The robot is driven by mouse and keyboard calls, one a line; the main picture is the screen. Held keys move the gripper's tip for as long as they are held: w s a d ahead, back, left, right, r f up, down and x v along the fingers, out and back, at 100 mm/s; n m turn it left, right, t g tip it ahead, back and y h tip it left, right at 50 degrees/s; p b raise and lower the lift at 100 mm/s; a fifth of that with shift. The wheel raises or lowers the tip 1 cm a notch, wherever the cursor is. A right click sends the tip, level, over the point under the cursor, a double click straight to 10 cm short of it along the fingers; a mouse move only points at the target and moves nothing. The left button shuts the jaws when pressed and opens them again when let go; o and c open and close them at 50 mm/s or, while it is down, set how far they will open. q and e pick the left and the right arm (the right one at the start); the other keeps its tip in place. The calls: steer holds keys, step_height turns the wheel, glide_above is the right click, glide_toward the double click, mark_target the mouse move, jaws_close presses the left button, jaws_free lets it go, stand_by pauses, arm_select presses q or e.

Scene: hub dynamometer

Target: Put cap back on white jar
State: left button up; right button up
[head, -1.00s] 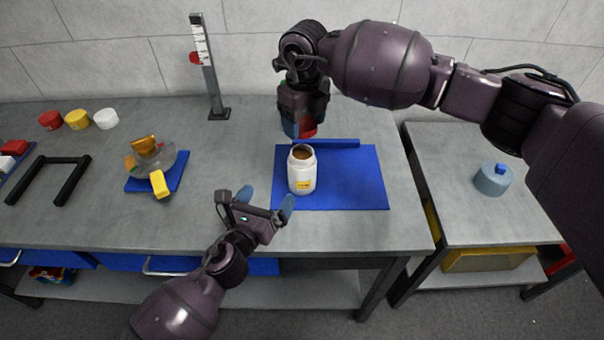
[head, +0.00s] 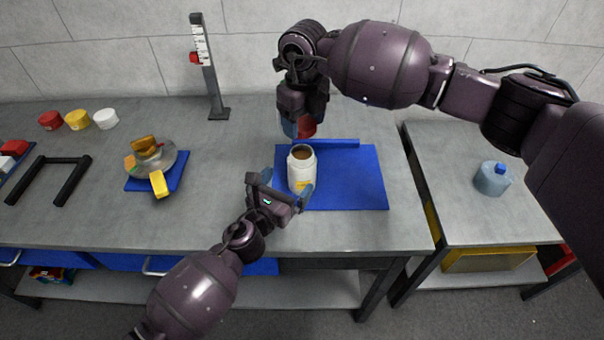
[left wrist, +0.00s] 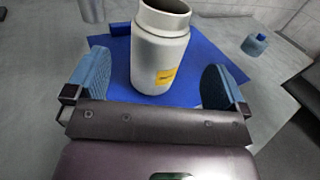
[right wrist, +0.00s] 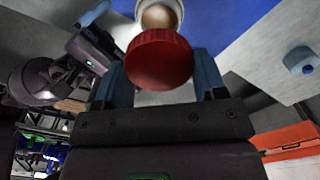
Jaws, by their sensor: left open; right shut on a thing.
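The white jar (head: 302,168) stands upright and open on the blue mat (head: 355,190), with brown contents visible at its mouth and a yellow label. It also shows in the left wrist view (left wrist: 158,55). My left gripper (head: 284,187) is open, with its fingers on either side of the jar's lower front and a gap to each side. My right gripper (head: 299,128) is shut on a red cap (right wrist: 158,60), held above and behind the jar in the head view. In the right wrist view, the jar mouth (right wrist: 160,15) shows just beyond the cap.
A blue bar (head: 330,143) lies along the mat's back edge. Red (head: 50,120), yellow (head: 77,119) and white (head: 106,118) lids sit at the back left. A glass bowl (head: 165,158) with blocks and a height gauge (head: 208,70) stand left. A blue-capped container (head: 493,180) sits on the right table.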

arm_select(q)
steer(key=shift+x, duration=3.5)
steer(key=c, duration=1.3)
arm_select(e)
glide_above(303, 158)
steer(key=shift+f, duration=2.5)
steer(key=shift+f, duration=0.9)
steer(key=shift+f, duration=0.55)
